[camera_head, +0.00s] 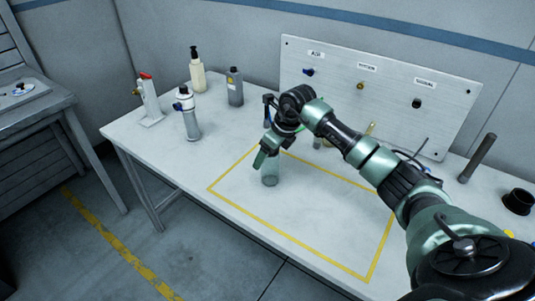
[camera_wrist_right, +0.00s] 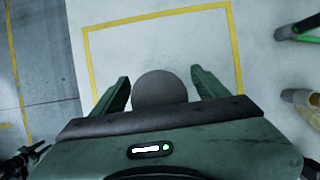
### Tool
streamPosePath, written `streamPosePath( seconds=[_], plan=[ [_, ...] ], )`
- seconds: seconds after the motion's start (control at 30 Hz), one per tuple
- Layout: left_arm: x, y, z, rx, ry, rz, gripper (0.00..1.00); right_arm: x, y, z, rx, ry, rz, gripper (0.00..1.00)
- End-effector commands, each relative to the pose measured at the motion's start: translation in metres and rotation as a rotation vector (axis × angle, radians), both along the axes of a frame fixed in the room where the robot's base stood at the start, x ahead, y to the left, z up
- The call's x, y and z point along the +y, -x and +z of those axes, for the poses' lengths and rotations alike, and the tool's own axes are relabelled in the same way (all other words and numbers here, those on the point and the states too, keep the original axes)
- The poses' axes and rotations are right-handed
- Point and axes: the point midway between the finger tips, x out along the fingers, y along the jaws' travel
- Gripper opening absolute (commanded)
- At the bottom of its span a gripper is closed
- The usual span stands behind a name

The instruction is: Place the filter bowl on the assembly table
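The filter bowl (camera_head: 270,177) looks like a grey-green, partly see-through cylinder. It stands upright on the assembly table (camera_head: 215,210), inside the yellow outline near its left corner. My right gripper (camera_head: 265,158) points down over it, with the fingers around its upper part. In the right wrist view the round grey top of the bowl (camera_wrist_right: 160,88) lies between the two green fingers (camera_wrist_right: 160,80). Narrow gaps seem to show on both sides, so the gripper looks open. The fingers partly hide the bowl in the head view. My left gripper is not in view.
A panel (camera_head: 385,75) stands behind. The yellow-outlined area's middle (camera_head: 330,210) is clear.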

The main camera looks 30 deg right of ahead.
Motion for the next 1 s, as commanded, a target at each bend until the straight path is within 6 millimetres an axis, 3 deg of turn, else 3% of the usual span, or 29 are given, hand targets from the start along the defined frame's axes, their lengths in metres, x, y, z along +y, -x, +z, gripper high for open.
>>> streamPosePath(
  seconds=[0.17, 0.7, 1.0],
  plan=[
    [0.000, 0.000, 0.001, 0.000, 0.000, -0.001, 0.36, -0.002, 0.001, 0.009, -0.003, 0.001, -0.001, 0.74],
    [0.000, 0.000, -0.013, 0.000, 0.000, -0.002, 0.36, -0.016, 0.037, 0.103, -0.003, 0.000, 0.001, 0.74],
    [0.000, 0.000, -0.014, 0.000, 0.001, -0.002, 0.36, -0.018, 0.043, 0.115, 0.000, 0.000, -0.001, 0.74]
  ],
)
